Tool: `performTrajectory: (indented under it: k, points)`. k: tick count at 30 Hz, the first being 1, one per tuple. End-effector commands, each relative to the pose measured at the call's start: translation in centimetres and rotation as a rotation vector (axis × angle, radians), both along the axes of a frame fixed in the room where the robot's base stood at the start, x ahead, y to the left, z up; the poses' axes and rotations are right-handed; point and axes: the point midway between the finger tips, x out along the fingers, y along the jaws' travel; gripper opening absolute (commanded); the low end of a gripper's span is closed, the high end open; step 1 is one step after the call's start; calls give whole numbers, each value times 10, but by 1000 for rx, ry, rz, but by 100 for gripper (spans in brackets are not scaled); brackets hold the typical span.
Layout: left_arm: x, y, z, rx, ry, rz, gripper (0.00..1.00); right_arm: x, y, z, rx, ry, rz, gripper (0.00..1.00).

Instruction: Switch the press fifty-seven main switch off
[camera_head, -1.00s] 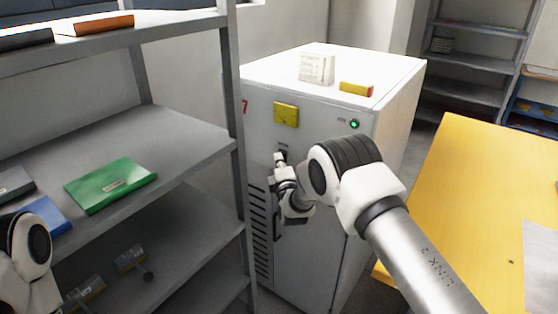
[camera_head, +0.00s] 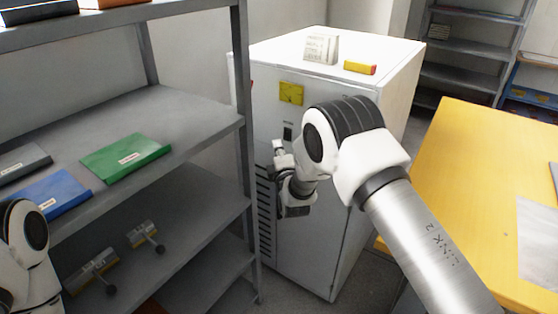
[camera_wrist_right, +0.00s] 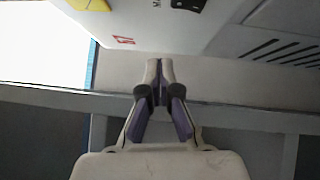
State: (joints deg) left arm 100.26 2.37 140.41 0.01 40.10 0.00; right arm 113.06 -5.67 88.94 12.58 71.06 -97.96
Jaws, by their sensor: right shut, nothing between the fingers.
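The press cabinet (camera_head: 350,92) is a white box with a yellow label (camera_head: 291,93) on its front. Below the label is a small black switch (camera_head: 288,133). It also shows in the right wrist view (camera_wrist_right: 188,4), cut by the top edge, and its position is too small to read. My right gripper (camera_head: 278,147) is just below and left of the switch, apart from it. In the right wrist view its fingertips (camera_wrist_right: 160,62) are together and empty. My left gripper is out of view; only part of that arm shows at lower left.
A grey shelf rack (camera_head: 190,118) stands close on the left, holding a green binder (camera_head: 126,157) and a blue one (camera_head: 50,193). A yellow table (camera_head: 470,190) is on the right. A white block (camera_head: 321,48) and a red-yellow item (camera_head: 360,67) lie on the cabinet.

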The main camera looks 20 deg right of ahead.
Motion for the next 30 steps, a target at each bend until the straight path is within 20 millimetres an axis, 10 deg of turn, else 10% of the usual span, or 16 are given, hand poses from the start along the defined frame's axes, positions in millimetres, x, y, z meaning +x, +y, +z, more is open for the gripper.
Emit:
performTrajectory:
  k: [9,24,30]
  points:
    - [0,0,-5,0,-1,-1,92,-53,6,3,0,2,0,0]
    - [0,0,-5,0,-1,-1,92,-56,6,2,1,5,-1,0]
    - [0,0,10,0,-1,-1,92,-84,-16,-56,12,141,-35,0]
